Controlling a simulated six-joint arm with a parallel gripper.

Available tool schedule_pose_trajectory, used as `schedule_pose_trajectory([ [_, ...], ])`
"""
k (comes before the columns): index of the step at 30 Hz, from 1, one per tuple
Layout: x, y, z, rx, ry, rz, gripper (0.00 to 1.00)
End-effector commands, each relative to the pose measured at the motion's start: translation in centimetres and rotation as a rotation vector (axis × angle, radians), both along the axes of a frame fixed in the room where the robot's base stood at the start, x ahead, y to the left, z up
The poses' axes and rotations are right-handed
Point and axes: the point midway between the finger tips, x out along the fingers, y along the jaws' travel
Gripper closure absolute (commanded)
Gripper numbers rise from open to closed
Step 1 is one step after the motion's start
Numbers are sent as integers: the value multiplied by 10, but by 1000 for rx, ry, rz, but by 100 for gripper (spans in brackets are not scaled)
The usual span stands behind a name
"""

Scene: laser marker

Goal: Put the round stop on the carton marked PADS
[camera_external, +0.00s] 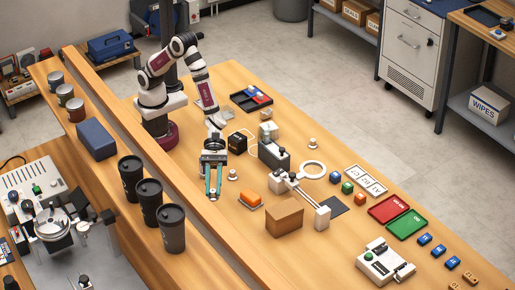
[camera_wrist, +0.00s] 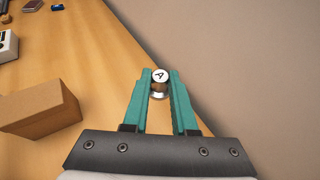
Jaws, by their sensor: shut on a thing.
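My gripper (camera_external: 213,194) points down over the wooden table, its teal fingers near the long raised ledge. In the wrist view its fingertips (camera_wrist: 160,80) are shut on a small round stop (camera_wrist: 160,76) with a white top marked with a dark letter, apparently A, and a shiny metal rim below. The stop is too small to make out clearly in the external view. A plain brown carton (camera_external: 285,219) stands on the table to the right of my gripper; it also shows at the left of the wrist view (camera_wrist: 38,106). I cannot read PADS on any carton.
Two similar pale round pieces (camera_external: 232,175) (camera_external: 312,143) stand on the table. An orange block (camera_external: 250,201) lies between my gripper and the carton. Black cups (camera_external: 171,230) line the ledge.

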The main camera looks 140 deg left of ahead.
Motion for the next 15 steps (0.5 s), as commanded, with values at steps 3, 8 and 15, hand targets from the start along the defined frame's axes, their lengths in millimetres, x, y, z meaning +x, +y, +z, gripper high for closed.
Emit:
schedule_pose_trajectory([
  [3, 41, 34, 27, 2, -9, 99, 100],
  [8, 73, 66, 53, -3, -16, 198, 100],
  [15, 95, 121, 29, -4, -15, 226, 100],
])
